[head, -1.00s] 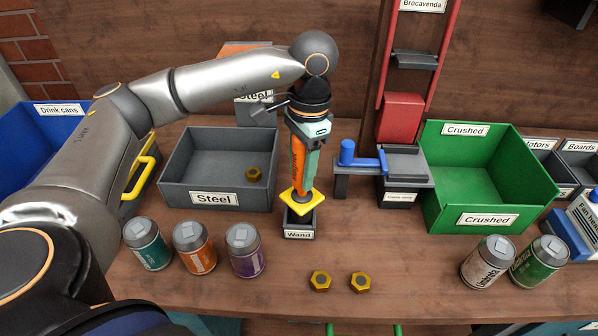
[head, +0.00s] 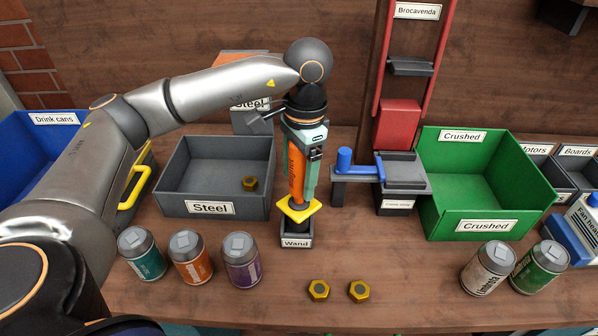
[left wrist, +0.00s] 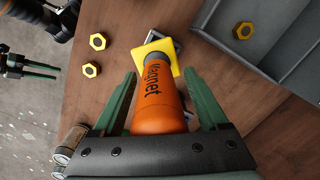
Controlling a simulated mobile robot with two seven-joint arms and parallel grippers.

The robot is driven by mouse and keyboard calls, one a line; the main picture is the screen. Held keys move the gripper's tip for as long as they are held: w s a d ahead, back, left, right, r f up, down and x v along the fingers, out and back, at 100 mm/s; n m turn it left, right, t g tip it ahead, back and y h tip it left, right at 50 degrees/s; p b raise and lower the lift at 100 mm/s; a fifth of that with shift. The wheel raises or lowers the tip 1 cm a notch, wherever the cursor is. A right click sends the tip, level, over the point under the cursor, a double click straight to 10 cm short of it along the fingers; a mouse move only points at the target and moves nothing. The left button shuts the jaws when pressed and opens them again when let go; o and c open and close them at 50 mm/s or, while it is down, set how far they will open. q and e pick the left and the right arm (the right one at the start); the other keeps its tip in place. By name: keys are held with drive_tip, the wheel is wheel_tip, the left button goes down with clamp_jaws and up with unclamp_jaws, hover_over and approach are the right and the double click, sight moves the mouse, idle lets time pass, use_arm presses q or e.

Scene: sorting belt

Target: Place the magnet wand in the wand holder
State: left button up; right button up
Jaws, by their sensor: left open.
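The magnet wand (head: 296,170) has an orange handle and a yellow square collar. It stands nearly upright with its lower end in the dark wand holder (head: 296,242), which is labelled "Wand". My left gripper (head: 304,185) points down around the handle. In the left wrist view its two green fingers (left wrist: 160,76) stand on either side of the orange handle (left wrist: 158,100), with gaps showing, so it is open. The holder (left wrist: 172,45) is mostly hidden there behind the collar. My right gripper (left wrist: 32,68) shows small at the left of that view; its opening is unclear.
The grey Steel bin (head: 173,190) with a nut stands left of the holder. A can crusher with a blue handle (head: 345,160) and the green Crushed bin (head: 480,190) are to the right. Several cans line the front, and two nuts (head: 338,291) lie before the holder.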

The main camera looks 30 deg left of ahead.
sight(297, 160)
use_arm(q)
drive_tip(key=shift+s+a+f+g+p, duration=0.2)
drive_tip(key=shift+s+f+g+p, duration=0.25)
drive_tip(key=shift+s+f, duration=0.3)
drive_tip(key=r, duration=0.1)
drive_tip(key=w+r, duration=0.1)
drive_tip(key=r, duration=0.3)
drive_tip(key=shift+w, duration=0.25)
drive_tip(key=r, duration=0.2)
drive_tip(key=r+p, duration=0.1)
drive_tip(key=r, duration=0.3)
drive_tip(key=shift+w+d+p, duration=0.25)
drive_tip(key=shift+w+p, duration=0.05)
drive_tip(key=shift+r, duration=0.45)
use_arm(e)
drive_tip(key=shift+s+d+r, duration=0.45)
drive_tip(key=shift+d+r, duration=0.05)
drive_tip(key=shift+d, duration=0.25)
